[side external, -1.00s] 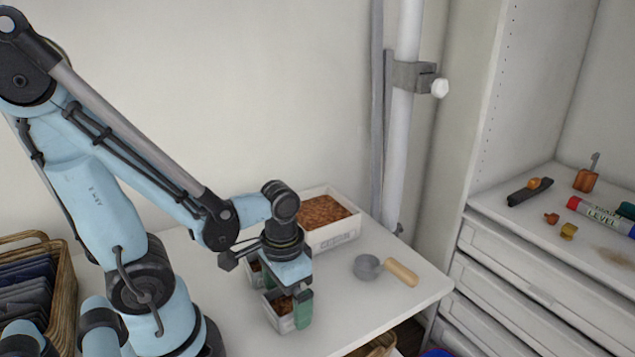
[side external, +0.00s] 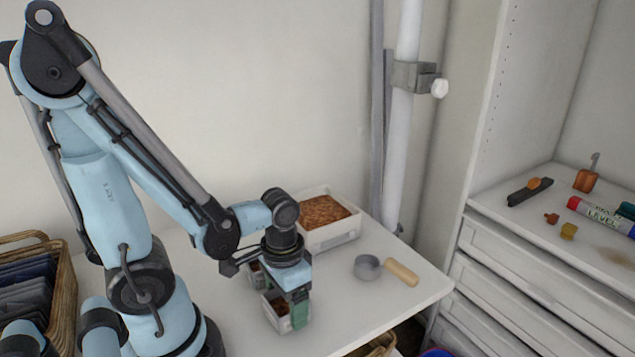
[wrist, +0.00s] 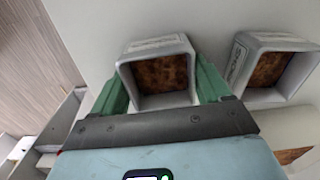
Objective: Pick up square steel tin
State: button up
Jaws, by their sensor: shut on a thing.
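A square steel tin (wrist: 160,74) with a rusty brown inside sits between the two green fingers of my gripper (wrist: 162,88) in the wrist view. The fingers press on its opposite sides. In the side view my gripper (side external: 287,304) points down at the white table, and the held tin (side external: 274,313) shows partly behind the near finger. I cannot tell whether its base touches the table. A second, similar tin (wrist: 272,68) stands close to the right in the wrist view; in the side view it is mostly hidden behind my gripper.
A white box (side external: 328,229) with brown contents stands behind my gripper. A round metal cup (side external: 367,267) and a wooden handle (side external: 402,273) lie to the right on the table (side external: 345,320). A wicker basket (side external: 62,300) is at left. White drawers (side external: 530,290) stand at right.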

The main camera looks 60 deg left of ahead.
jog(key=shift+r, duration=0.3)
jog(key=shift+d+r, duration=0.1)
jog(key=shift+r, duration=1.7)
jog(key=shift+s+d+r, duration=2.35)
jog(key=shift+d+r, duration=1.3)
jog(key=shift+d, duration=1.3)
jog(key=w+a+r, duration=0.3)
jog(key=w+a, duration=0.1)
jog(key=w, duration=0.5)
jog(key=w+a+r, duration=0.3)
jog(key=w+a, duration=0.2)
jog(key=w, duration=0.3)
jog(key=shift+w+m, duration=0.4)
jog(key=shift+a, duration=0.1)
